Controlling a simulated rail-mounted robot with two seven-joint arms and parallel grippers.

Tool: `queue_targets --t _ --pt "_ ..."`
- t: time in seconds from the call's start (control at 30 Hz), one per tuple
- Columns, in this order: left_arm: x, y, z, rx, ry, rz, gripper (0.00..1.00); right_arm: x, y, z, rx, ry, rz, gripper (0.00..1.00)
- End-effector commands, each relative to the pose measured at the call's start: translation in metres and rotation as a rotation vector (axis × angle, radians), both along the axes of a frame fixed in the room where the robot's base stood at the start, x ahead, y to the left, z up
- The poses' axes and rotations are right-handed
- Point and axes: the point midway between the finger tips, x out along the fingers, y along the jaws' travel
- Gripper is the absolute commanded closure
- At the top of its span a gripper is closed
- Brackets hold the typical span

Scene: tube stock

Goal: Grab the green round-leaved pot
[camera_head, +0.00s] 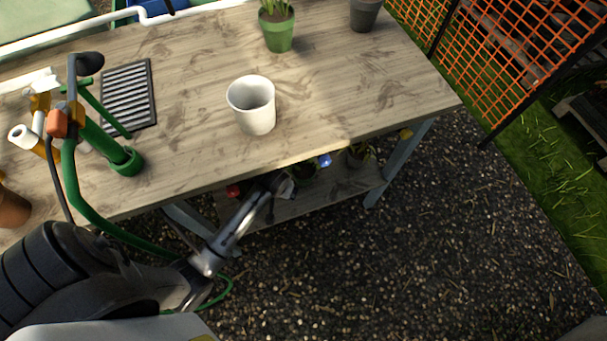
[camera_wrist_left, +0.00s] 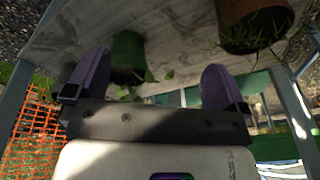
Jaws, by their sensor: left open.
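In the left wrist view, which looks upside down, a green pot (camera_wrist_left: 127,48) with small round leaves (camera_wrist_left: 135,80) stands on a greyish wooden board (camera_wrist_left: 190,30). My left gripper (camera_wrist_left: 155,64) is open, and the pot shows between its fingers, closer to the left-hand one in the picture. I cannot tell how far off the pot is; no grip on it shows. In the head view my left gripper (camera_head: 282,185) reaches low at the bench's front edge, by the lower shelf (camera_head: 335,190). Potted plants (camera_head: 358,155) there are partly hidden under the tabletop. My right gripper is not in view.
A brown pot (camera_wrist_left: 255,25) with grassy leaves stands beside the green one. On the bench top (camera_head: 185,85) are a white pot (camera_head: 252,105), another green pot (camera_head: 279,32) with upright leaves, and a dark pot (camera_head: 364,14). The tabletop overhangs the shelf; a leg (camera_head: 395,165) stands right.

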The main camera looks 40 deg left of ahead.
Motion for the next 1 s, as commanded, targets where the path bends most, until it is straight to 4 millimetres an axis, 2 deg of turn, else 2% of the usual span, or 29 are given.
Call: queue_targets --t 0.03,0.1,0.2,0.4,0.6,0.87,1.0 --pt "0.025 0.008 -0.007 -0.018 0.011 0.073 0.0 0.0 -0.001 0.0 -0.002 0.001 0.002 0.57" --pt "0.05 0.016 -0.016 -0.042 0.029 0.168 0.0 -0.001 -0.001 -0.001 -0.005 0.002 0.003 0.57" --pt "0.079 0.021 -0.024 -0.079 0.055 0.277 0.0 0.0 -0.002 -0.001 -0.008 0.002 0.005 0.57" --pt "0.118 0.019 -0.03 -0.142 0.1 0.419 0.0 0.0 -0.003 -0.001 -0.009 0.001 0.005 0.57" --pt "0.134 0.014 -0.035 -0.173 0.121 0.475 0.0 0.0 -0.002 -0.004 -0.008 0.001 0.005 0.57" --pt "0.136 0.013 -0.05 -0.178 0.126 0.484 0.0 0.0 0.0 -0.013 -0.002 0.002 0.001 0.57" --pt "0.135 0.013 -0.066 -0.177 0.127 0.483 0.0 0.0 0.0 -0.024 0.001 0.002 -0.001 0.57"
